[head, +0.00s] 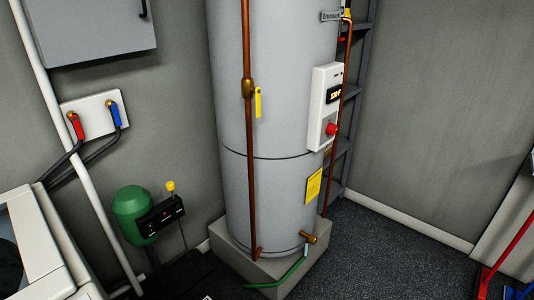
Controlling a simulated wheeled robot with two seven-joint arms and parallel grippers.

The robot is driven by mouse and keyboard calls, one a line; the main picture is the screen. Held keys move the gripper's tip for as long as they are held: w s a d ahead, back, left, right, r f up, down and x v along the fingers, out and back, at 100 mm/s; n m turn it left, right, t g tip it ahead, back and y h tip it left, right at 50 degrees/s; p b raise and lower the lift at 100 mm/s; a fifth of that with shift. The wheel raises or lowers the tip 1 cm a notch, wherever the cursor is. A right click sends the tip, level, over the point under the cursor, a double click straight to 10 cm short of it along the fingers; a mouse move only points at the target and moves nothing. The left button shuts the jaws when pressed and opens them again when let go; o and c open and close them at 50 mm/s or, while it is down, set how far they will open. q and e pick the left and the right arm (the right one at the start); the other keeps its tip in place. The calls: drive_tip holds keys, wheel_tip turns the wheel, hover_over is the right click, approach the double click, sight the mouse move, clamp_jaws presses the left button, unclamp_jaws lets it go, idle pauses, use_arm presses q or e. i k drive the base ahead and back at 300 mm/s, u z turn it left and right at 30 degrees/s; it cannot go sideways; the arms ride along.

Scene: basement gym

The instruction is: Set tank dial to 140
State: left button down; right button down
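The water tank (277,185) is a tall light-grey cylinder on a square concrete base in the middle of the head view. A white control box (321,117) is fixed to its right front. The box carries a small dark display (334,93) with lit yellow digits, too small to read surely. A red round dial (331,130) sits below the display. A copper pipe runs up close by the right edge of the box. Neither of my grippers shows in the head view.
A copper pipe (249,180) with a yellow-handled valve runs up the tank's front. A brass drain tap (308,237) with a green hose is low down. A green pump (133,213) stands at left, near a white machine (30,240). Dark floor (400,255) at right is clear.

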sight(332, 129)
drive_tip(key=z, duration=0.5)
drive_tip(key=k, duration=0.6)
drive_tip(key=z, duration=0.85)
drive_tip(key=i, duration=0.85)
drive_tip(key=u, duration=0.8)
drive_tip(key=i, duration=0.9)
drive_tip(key=u, duration=0.9)
